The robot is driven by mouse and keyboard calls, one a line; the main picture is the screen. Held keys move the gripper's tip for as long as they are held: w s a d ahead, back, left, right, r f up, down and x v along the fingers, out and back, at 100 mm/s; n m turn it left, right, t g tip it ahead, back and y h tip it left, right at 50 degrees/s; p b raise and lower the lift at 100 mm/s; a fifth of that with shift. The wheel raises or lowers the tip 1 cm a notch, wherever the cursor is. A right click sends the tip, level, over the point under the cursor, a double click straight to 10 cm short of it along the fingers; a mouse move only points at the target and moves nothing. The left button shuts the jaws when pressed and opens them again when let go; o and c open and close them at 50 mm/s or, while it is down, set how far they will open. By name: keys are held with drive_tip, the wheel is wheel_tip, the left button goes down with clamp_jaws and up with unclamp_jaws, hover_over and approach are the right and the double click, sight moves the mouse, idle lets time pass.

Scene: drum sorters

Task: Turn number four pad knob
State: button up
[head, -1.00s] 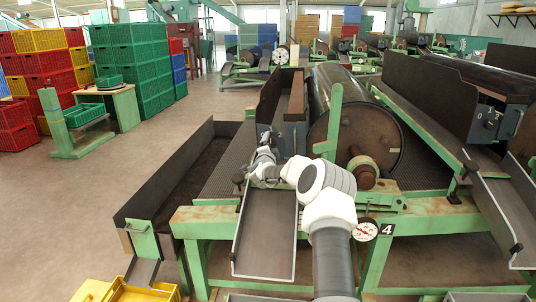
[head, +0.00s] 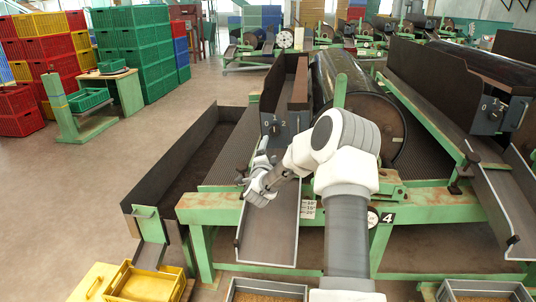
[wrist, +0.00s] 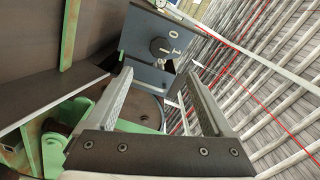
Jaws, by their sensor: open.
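The white number 4 plate (head: 388,217) is on the green frame of the near drum machine. A grey switch box (head: 273,125) marked with digits stands at the head of that machine's chute. In the wrist view the box (wrist: 145,35) shows a dark round knob (wrist: 160,46) beside the marks 0 and 1. A separate black knob (head: 241,178) sits on the frame left of the chute. My gripper (wrist: 158,72) is open and empty, its fingers apart with the switch box beyond them. In the head view my gripper (head: 264,160) is small and partly hidden by its wrist.
The metal chute (head: 268,235) lies below my wrist. The large dark drum (head: 345,85) stands behind my arm. A second machine's switch box (head: 490,113) is at right. A yellow crate (head: 147,285) is at front left. Open floor lies left, before stacked crates (head: 140,50).

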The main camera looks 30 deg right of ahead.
drive_tip(key=shift+v, duration=1.6)
